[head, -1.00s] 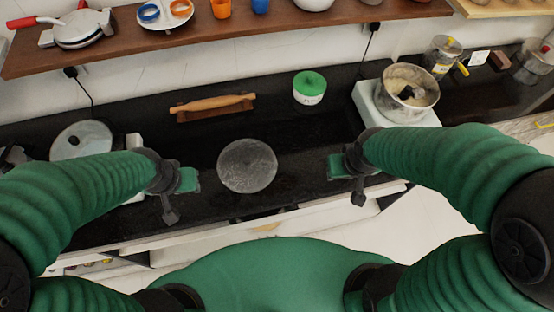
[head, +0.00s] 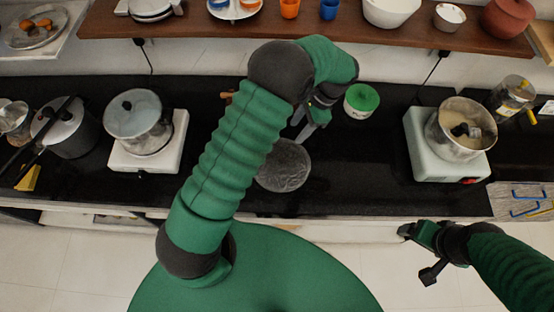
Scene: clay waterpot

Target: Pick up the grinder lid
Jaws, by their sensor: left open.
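I cannot tell for sure which thing is the grinder lid. A round grey disc (head: 285,166) lies flat on the black counter, partly covered by my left arm. A white jar with a green lid (head: 361,101) stands to its upper right. A steel drum with pale contents (head: 460,130) sits on a white base at the right, its top uncovered. My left gripper (head: 306,124) is open and empty, over the counter between the disc and the jar. My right gripper (head: 420,240) hangs in front of the counter's edge at the lower right. I see nothing in it; its jaw opening is unclear.
A lidded pot (head: 138,117) on a white base and a pressure cooker (head: 66,128) stand at the left. A wooden shelf (head: 335,31) with bowls and cups runs along the back. The black counter (head: 370,170) is clear between the disc and the steel drum.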

